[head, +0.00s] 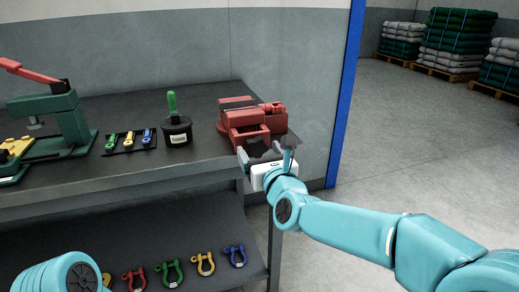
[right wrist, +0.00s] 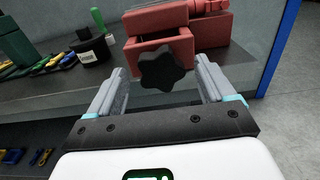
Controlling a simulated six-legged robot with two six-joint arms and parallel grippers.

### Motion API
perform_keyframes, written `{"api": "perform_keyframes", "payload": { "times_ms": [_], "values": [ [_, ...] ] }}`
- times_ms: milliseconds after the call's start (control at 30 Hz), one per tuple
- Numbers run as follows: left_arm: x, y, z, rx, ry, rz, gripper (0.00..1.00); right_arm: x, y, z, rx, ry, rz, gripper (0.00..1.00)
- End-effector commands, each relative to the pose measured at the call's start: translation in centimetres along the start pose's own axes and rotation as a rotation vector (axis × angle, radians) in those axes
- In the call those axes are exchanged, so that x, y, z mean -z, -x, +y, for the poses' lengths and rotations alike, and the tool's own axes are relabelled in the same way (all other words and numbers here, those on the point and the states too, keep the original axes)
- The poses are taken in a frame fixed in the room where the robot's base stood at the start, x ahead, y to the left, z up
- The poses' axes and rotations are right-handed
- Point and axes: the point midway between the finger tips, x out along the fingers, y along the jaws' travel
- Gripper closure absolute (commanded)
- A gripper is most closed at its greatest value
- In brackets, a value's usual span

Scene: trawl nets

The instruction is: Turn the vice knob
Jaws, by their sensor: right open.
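A red bench vice (head: 245,118) stands at the right end of the dark workbench, and it also shows at the top of the right wrist view (right wrist: 165,25). Its black star-shaped knob (head: 257,147) is on the side facing me; the knob is in plain sight in the right wrist view (right wrist: 163,69). My right gripper (head: 261,154) is open, with nothing held. Its two grey fingers point at the vice, and the knob appears between the fingertips (right wrist: 160,68). I cannot tell whether they touch it. My left gripper is out of view.
On the bench, a black pot with a green handle (head: 178,131), a tray of small coloured tools (head: 130,141) and a green press with a red lever (head: 60,115) stand left of the vice. Several coloured shackles (head: 205,264) are on the lower shelf. A blue post (head: 347,95) rises behind right.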

Motion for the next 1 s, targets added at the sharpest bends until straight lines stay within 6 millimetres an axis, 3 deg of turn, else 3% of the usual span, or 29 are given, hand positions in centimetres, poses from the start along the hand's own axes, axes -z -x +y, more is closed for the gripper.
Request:
{"api": "perform_keyframes", "payload": {
  "times_ms": [367,533,1000],
  "values": [
    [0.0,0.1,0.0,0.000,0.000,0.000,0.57,0.0,-0.7,0.0,0.000,0.000,0.000,0.17],
    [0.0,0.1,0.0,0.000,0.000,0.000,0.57,0.0,-0.7,0.0,0.000,0.000,-0.001,0.72],
    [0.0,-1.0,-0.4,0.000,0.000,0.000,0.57,0.2,-0.7,0.1,-0.001,0.093,-0.002,0.72]
  ]
}}
